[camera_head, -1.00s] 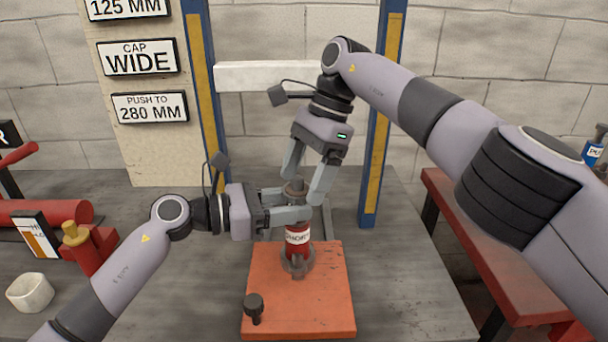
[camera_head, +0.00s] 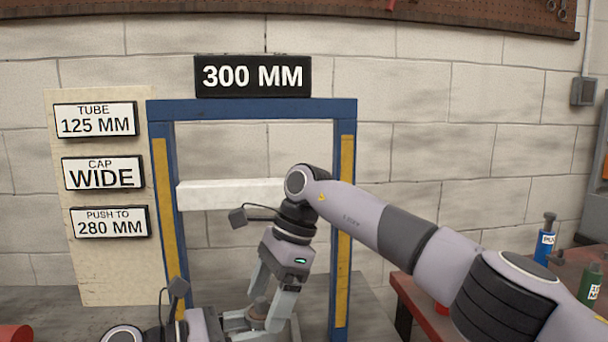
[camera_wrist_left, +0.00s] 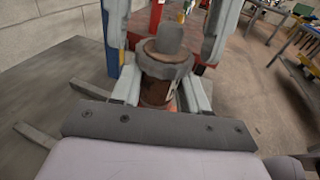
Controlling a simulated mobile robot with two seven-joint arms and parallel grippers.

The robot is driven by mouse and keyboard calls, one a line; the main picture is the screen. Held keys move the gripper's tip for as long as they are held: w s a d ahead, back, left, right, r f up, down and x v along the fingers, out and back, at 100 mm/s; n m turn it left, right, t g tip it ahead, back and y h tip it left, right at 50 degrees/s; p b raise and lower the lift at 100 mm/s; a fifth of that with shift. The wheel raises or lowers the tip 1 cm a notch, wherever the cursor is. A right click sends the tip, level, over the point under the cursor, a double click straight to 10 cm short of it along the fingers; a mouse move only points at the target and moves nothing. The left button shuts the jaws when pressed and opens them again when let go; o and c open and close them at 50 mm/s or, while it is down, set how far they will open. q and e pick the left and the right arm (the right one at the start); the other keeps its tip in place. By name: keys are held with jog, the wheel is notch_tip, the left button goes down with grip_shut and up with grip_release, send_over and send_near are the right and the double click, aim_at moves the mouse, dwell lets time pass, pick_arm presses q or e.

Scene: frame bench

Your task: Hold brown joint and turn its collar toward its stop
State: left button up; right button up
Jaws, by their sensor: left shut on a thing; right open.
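The brown joint (camera_wrist_left: 156,92) stands upright in the left wrist view, with a grey ring-shaped collar (camera_wrist_left: 165,66) and a rounded grey top on it. My left gripper (camera_wrist_left: 160,90) is shut on the brown body below the collar. My right gripper (camera_head: 262,310) points down from above and is open. Its two fingers also show in the left wrist view, one on each side of the joint's top, apart from it. In the head view only the joint's top (camera_head: 260,307) shows at the bottom edge; the rest is cut off or hidden.
A blue frame (camera_head: 342,230) with yellow strips and a white crossbar (camera_head: 230,194) stands behind the arms. Signs read 300 MM (camera_head: 253,76), TUBE 125 MM, CAP WIDE and PUSH TO 280 MM (camera_head: 109,222). A red bench (camera_head: 425,300) with bottles is at the right.

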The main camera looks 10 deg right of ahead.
jog(key=m, duration=0.1)
jog(key=m+t, duration=0.1)
jog(key=m, duration=0.2)
jog(key=shift+s+t, duration=0.25)
jog(key=shift+t, duration=0.05)
jog(key=m+t, duration=0.1)
jog(key=m, duration=0.2)
jog(key=shift+s, duration=0.15)
jog(key=v, duration=1.2)
jog(key=s+a+r+m+g+y, duration=0.1)
jog(key=a+r+m+y, duration=0.5)
jog(key=r+y, duration=0.5)
jog(key=w+d+r+m+t+y, duration=0.5)
jog(key=d+r+m+t+y, duration=0.2)
jog(key=m, duration=0.3)
jog(key=shift+d+r+m+y, duration=0.3)
jog(key=shift+d+r+y, duration=0.15)
jog(key=shift+r+y, duration=0.1)
